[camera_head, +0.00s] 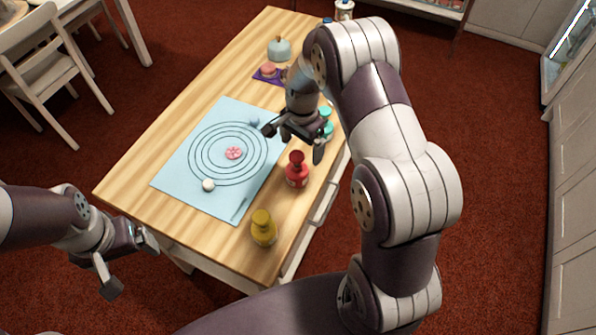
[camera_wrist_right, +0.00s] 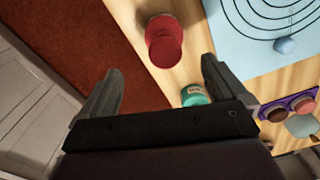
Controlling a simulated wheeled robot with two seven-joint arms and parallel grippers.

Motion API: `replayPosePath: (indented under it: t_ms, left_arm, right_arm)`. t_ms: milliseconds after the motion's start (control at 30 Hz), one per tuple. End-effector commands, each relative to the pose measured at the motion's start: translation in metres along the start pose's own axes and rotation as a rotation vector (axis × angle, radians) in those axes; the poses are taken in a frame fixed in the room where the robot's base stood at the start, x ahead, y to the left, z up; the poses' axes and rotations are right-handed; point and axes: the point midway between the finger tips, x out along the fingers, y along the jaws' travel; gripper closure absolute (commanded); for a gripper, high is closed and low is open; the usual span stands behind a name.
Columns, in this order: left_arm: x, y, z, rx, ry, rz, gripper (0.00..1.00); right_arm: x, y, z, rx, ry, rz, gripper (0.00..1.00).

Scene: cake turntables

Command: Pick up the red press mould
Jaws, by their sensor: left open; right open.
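The red press mould (camera_head: 297,170) stands upright on the wooden table, right of the blue mat. It also shows in the right wrist view (camera_wrist_right: 164,40), seen from above, ahead of the open fingers. My right gripper (camera_head: 294,144) is open and empty, above the table and beyond the mould in the head view. In the right wrist view its two fingers (camera_wrist_right: 155,90) are spread wide, with the mould beyond their tips and not touched. My left gripper (camera_head: 128,262) is open and empty, off the table's near left edge.
A yellow mould (camera_head: 264,230) stands nearer than the red one. Teal moulds (camera_head: 326,122) stand behind my right gripper. The light blue mat (camera_head: 183,176) has dark rings, a pink piece (camera_head: 234,153), a white ball (camera_head: 208,185) and a blue ball (camera_head: 254,121). A purple tray (camera_head: 262,78) lies farther back.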

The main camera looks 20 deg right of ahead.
Motion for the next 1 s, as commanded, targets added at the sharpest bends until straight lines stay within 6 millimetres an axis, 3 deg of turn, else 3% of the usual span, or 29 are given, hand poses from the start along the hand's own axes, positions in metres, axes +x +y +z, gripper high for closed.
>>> replayPosePath:
  t_ms: [100,267,500,767,967,1000]
  left_arm:
    - [-0.005,0.0,-0.001,0.0,0.0,0.0,0.07]
    - [-0.009,0.0,-0.001,0.0,0.0,0.0,0.07]
    - [-0.021,0.0,-0.003,0.0,0.0,0.0,0.07]
    - [-0.02,0.0,-0.002,0.0,0.0,0.0,0.07]
    - [-0.02,0.0,-0.002,0.0,0.0,0.0,0.07]
    - [-0.02,0.0,-0.002,0.0,0.0,0.0,0.07]
  right_arm:
    - [0.023,0.0,0.001,-0.002,-0.001,0.001,0.02]
    - [0.041,-0.001,0.001,-0.003,-0.001,0.002,0.02]
    - [0.083,-0.005,0.003,-0.003,0.0,0.001,0.02]
    - [0.09,-0.005,0.003,-0.004,0.001,-0.002,0.02]
    - [0.09,-0.005,0.003,-0.004,0.001,-0.001,0.64]
    - [0.09,-0.005,0.003,-0.004,0.001,-0.001,0.69]
